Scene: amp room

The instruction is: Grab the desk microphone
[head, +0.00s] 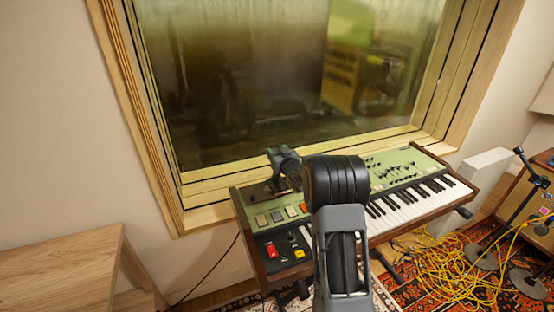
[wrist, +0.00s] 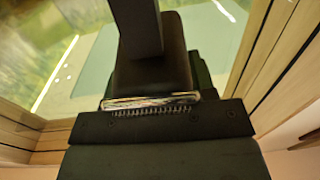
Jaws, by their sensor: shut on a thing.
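My gripper (head: 284,162) is the dark shape above the back left of the synthesizer, just left of my arm's black round joint. It is shut on the desk microphone (wrist: 150,76). In the wrist view the microphone is a dark block with a slim grey stem and a shiny silver edge, close against the gripper's dark body. The fingertips are mostly hidden behind it there. In the head view the microphone is hard to tell apart from the dark gripper, and I cannot tell whether it touches the synthesizer.
A green synthesizer (head: 398,167) with wooden ends and white keys stands below the window (head: 270,80). A wooden bench (head: 62,262) is at the left. Yellow cables (head: 440,262) and microphone stands (head: 522,205) cover the rug at the right.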

